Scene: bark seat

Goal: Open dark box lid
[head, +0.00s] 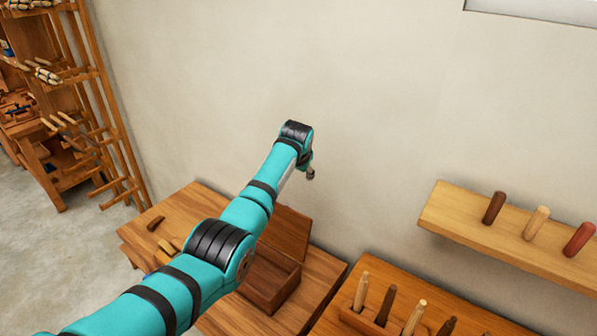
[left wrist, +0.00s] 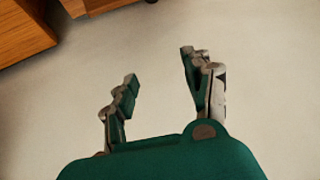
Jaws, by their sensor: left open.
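The dark wooden box (head: 270,281) stands on the wooden table, partly hidden behind my left arm. Its dark lid (head: 287,233) is raised at the back, toward the wall, and part of the box's inside shows. My left gripper (head: 310,173) is above and beyond the box, close to the wall, mostly hidden by its own wrist. In the left wrist view my left gripper (left wrist: 161,76) has its fingers spread apart with nothing between them. My right gripper is in neither view.
The wooden table (head: 325,272) holds small wooden pieces (head: 156,223) at left. A rack with several wooden handles (head: 361,291) stands at lower right. A wall shelf (head: 465,222) holds more handles. A tall wooden rack (head: 92,70) stands far left.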

